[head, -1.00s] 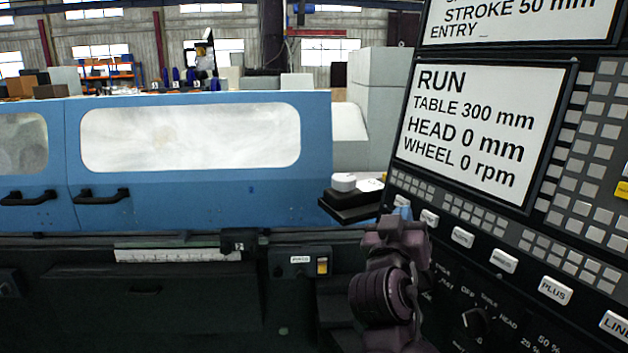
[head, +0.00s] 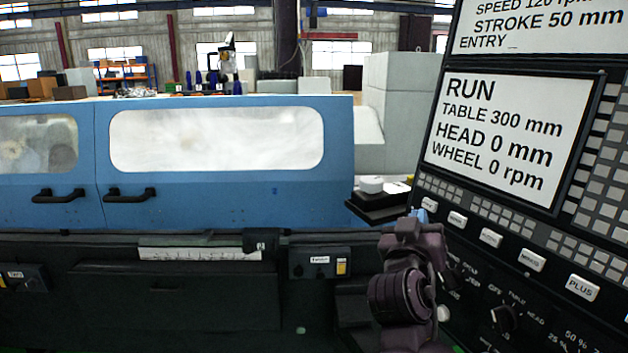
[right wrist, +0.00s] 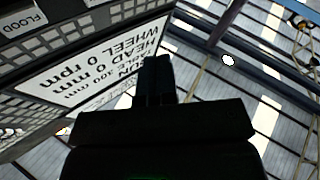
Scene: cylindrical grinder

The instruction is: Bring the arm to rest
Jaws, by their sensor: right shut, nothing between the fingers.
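My right gripper (head: 418,226) is in front of the left edge of the grinder's control panel (head: 462,219) in the head view. Its fingers are shut with nothing in them. In the right wrist view the closed fingers (right wrist: 156,78) point up, with the panel's screen upside down to the left and the roof behind. I cannot tell the exact gap between fingertips and panel. My left gripper does not show.
The panel screen (head: 508,135) reads RUN, TABLE 300 mm, HEAD 0 mm, WHEEL 0 rpm. A dark tray (head: 375,211) with a white round item (head: 371,184) lies behind my right gripper. The grinder's blue doors (head: 230,195) are shut. Free air lies left of the arm.

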